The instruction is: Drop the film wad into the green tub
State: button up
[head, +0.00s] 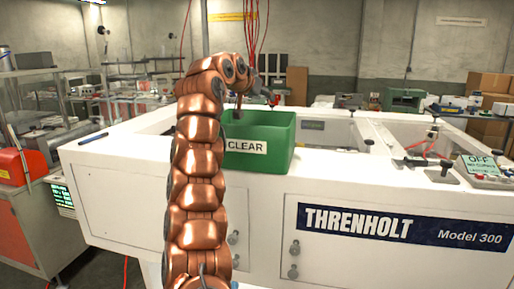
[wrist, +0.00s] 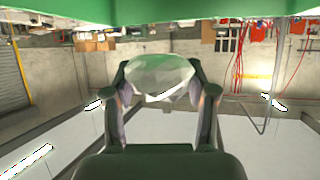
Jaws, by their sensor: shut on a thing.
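The green tub (head: 277,150) stands on the white machine's top, with a CLEAR label on its front. Its green wall also shows along the top of the inverted wrist view (wrist: 70,14). The film wad (wrist: 160,70) is a clear, faceted, crumpled lump in the wrist view. My gripper (wrist: 160,84) is shut on it, with one finger on each side. I cannot make out the wad there.
The white machine (head: 400,180) spreads wide, with open bays behind the tub. Thin red cables (head: 250,35) hang above the tub. A control box marked OFF (head: 481,165) sits at the right. A dark pen-like item (head: 93,139) lies at the left.

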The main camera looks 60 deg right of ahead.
jog(key=shift+f, duration=0.1)
jog(key=o, duration=0.9)
jog(key=shift+o, duration=0.2)
jog(key=v, duration=1.2)
